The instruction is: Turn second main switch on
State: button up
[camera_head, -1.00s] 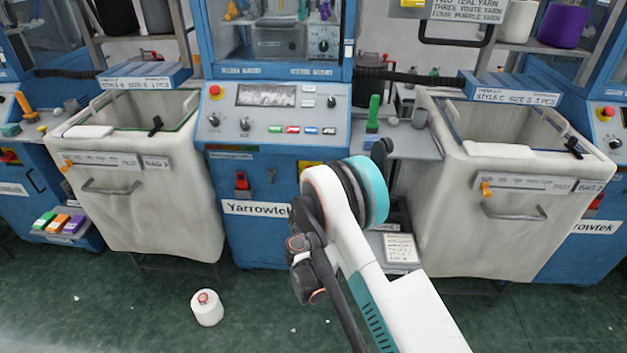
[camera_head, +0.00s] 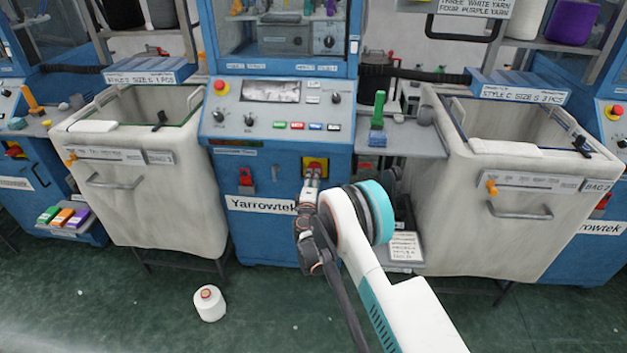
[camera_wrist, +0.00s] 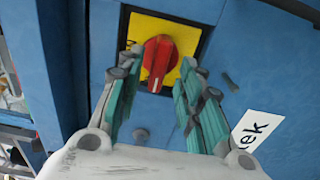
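The main switch is a red rotary knob (camera_wrist: 157,62) on a yellow plate (camera_wrist: 150,28) with a dark frame, set in the blue front of the middle machine. It also shows in the head view as a red knob (camera_head: 315,163) below the control panel. My gripper (camera_wrist: 158,72) is open in front of it. In the wrist view the knob appears between the two teal-padded fingertips, with a gap on each side. I cannot tell how deep the fingers reach around it. In the head view my gripper (camera_head: 312,183) partly covers the plate's lower edge.
Pale fabric bins (camera_head: 155,200) and (camera_head: 500,220) stand left and right of the machine. A red fixture (camera_head: 245,180) is left of the switch. Another red switch (camera_head: 13,150) is on the left machine. A white yarn cone (camera_head: 209,304) stands on the open green floor.

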jog(key=shift+w, duration=1.15)
grip_shut()
